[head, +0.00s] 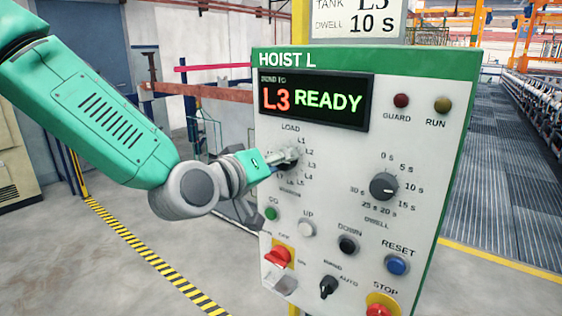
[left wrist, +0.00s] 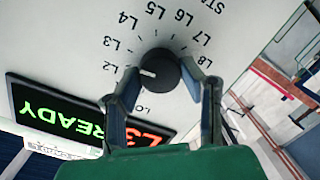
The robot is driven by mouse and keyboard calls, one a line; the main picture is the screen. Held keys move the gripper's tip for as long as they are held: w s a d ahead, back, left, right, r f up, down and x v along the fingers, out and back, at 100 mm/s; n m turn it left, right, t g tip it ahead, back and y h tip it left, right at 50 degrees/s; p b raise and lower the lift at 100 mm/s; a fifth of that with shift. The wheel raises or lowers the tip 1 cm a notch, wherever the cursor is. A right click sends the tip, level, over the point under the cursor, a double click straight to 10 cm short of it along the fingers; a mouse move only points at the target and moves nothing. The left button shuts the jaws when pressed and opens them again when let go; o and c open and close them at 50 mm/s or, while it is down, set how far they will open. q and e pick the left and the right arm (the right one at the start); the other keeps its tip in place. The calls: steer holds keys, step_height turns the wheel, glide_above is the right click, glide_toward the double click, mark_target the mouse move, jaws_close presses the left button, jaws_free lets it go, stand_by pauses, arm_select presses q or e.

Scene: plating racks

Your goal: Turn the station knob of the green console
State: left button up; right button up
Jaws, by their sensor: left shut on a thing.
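The green console (head: 458,170) has a white face and a green frame lettered HOIST L. Its black station knob (left wrist: 163,70) sits in a ring of labels from LOAD and L1 around to L8. My left gripper (head: 287,158) reaches the knob from the left in the head view and largely hides it. In the left wrist view the two fingers of my left gripper (left wrist: 168,82) are shut on the knob from both sides. The knob's white pointer mark faces the L2 label. The display (head: 312,101) reads L3 READY. My right gripper is not in view.
The dwell knob (head: 384,186) is to the right. Several push buttons, a red switch (head: 277,257), a black selector (head: 328,287) and a red stop button (head: 379,310) are below. A sign (head: 358,18) stands above the console. Open floor lies to the left.

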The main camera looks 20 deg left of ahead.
arm_select(q)
steer(key=shift+s+f+m, duration=0.15)
steer(key=shift+f+m, duration=0.3)
steer(key=shift+m, duration=0.15)
steer(key=o, duration=0.9)
steer(key=shift+o, duration=1.2)
steer(key=shift+r, duration=0.2)
steer(key=f+v, duration=0.1)
steer(key=v, duration=0.6)
steer(key=shift+s+a+r, duration=0.15)
steer(key=shift+a+r, duration=0.05)
steer(key=shift+r, duration=0.2)
